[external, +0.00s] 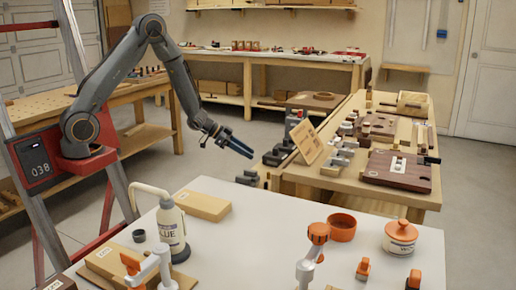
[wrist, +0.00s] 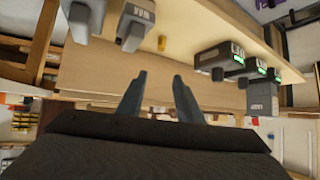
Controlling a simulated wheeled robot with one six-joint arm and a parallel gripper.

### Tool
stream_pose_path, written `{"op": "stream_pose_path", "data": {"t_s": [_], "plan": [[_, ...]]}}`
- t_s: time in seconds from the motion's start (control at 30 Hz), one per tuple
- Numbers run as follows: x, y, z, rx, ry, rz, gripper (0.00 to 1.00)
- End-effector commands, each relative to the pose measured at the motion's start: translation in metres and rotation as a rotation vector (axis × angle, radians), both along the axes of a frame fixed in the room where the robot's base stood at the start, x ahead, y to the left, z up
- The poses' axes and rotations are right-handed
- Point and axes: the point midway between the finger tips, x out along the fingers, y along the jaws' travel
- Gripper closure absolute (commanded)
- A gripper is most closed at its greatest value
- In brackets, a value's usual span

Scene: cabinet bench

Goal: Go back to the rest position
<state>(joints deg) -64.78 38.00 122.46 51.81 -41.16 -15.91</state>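My arm rises from its red mount at the left in the external view, bends at a high elbow and reaches down to the right. My gripper (external: 242,148) hangs in the air between the white-topped table (external: 285,210) and the wooden bench (external: 395,195). In the wrist view, my gripper (wrist: 160,92) shows two grey fingers with a clear gap between them. Nothing is held in the gap. The wooden bench edge (wrist: 160,85) lies beyond the fingertips.
Grey devices with green lights (wrist: 232,60) line the bench edge. A tilted wooden board (external: 307,142) stands on the bench's near left corner. The white table holds a glue bottle (external: 171,228), an orange bowl (external: 342,228) and a lidded jar (external: 400,240). Floor shows between the benches.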

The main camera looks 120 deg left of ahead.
Motion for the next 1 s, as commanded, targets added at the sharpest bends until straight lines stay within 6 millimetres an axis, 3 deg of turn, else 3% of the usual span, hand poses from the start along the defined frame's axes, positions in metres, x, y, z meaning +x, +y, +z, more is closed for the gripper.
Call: {"op": "stream_pose_path", "data": {"t_s": [0.03, 0.2, 0.27, 0.4, 0.5, 0.57, 0.77, 1.0], "plan": [[0.011, -0.03, 0.002, -0.023, 0.069, -0.004, 0.67], [0.011, -0.115, -0.012, -0.093, 0.303, -0.009, 0.67], [0.005, -0.146, -0.015, -0.113, 0.384, -0.018, 0.67], [-0.02, -0.228, -0.031, -0.137, 0.603, -0.095, 0.67], [-0.038, -0.275, -0.034, -0.118, 0.735, -0.175, 0.67], [-0.043, -0.295, -0.023, -0.108, 0.778, -0.199, 0.67], [-0.049, -0.363, 0.036, -0.111, 0.84, -0.235, 0.67], [-0.076, -0.462, 0.102, -0.176, 0.901, -0.315, 0.67]]}}
